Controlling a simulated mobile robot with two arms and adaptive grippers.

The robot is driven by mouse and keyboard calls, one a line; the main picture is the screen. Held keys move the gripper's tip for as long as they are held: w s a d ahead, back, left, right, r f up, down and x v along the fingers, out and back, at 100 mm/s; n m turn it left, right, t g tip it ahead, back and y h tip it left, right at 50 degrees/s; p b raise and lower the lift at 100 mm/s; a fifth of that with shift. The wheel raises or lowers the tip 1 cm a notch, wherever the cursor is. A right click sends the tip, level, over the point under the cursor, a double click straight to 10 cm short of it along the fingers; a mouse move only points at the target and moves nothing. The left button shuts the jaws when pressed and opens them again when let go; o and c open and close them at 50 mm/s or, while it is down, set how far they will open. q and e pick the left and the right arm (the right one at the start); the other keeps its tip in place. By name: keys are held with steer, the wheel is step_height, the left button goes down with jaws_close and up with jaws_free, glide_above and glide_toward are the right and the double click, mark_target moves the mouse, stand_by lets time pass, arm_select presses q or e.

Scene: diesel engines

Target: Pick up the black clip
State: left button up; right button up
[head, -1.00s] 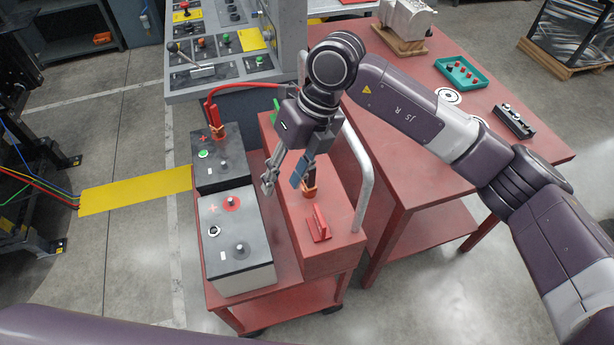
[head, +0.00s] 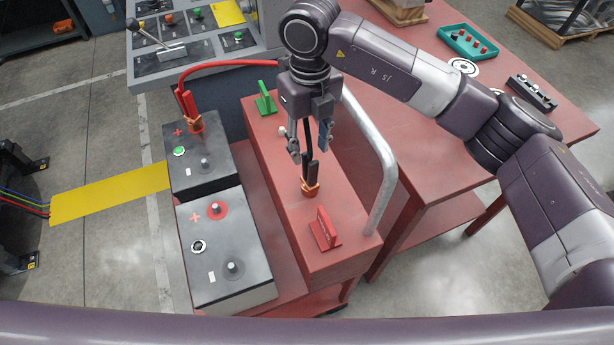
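The black clip (head: 311,172), with copper-coloured jaws at its lower end, stands upright on the red top of the cart (head: 345,205). A black cable rises from it. My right gripper (head: 309,152) points down at the upper part of the clip. Its fingers are apart, one on each side of the clip's top in the picture. I see no clear contact, and the exact depth between fingers and clip is hard to tell. My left gripper is not in view.
A red bracket (head: 324,229) and a green bracket (head: 265,98) stand on the cart top. A silver handrail (head: 377,150) curves along its right side. Two batteries, grey (head: 222,250) and black (head: 199,160), sit left. A red clip (head: 190,112) is on the black one.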

mark_target(310, 166)
steer(key=shift+s+d+f+p, duration=0.1)
steer(key=shift+s+f+p, duration=0.1)
steer(key=shift+f+p, duration=0.45)
step_height(310, 166, down, 5)
steer(key=shift+r+p, duration=0.1)
steer(key=shift+p, duration=0.75)
steer(key=shift+f, duration=0.3)
jaws_close()
steer(key=shift+r, duration=0.1)
